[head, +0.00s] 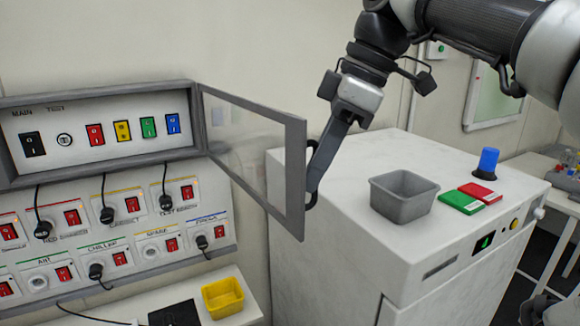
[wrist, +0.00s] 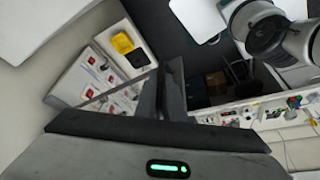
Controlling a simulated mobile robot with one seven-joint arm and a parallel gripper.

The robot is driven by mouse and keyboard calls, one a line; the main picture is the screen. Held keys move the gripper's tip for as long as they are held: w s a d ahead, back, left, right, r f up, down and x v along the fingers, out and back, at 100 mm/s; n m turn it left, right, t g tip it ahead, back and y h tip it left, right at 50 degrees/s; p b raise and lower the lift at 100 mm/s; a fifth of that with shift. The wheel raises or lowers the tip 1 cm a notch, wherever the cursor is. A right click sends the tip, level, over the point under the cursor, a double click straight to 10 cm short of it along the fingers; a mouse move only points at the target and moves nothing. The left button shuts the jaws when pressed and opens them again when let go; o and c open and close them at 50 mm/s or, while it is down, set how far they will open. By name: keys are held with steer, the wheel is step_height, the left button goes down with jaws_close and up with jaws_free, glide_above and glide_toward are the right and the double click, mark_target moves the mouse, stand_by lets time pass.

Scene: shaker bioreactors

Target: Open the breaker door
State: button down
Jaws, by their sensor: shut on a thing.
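The breaker door (head: 294,170) is a clear panel in a grey frame, hinged at the right side of the breaker box (head: 100,90). It stands swung out from the box, so the switches inside are uncovered. My gripper (head: 318,172) is at the door's free edge, shut on its dark handle (head: 309,188). In the wrist view my gripper (wrist: 168,92) shows its fingers close together; the handle between them is hard to make out there.
A white cabinet (head: 350,235) stands right behind the door, carrying a grey bin (head: 402,200), green and red blocks and a blue cylinder. Below the box are several sockets with plugs and cables, and a yellow bin (head: 222,298) on a ledge.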

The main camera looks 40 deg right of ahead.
steer(key=shift+d, duration=0.35)
steer(key=c, duration=1.9)
jaws_free()
steer(key=shift+o, duration=0.2)
steer(key=p+v, duration=0.2)
steer(key=v, duration=1)
steer(key=shift+p, duration=0.35)
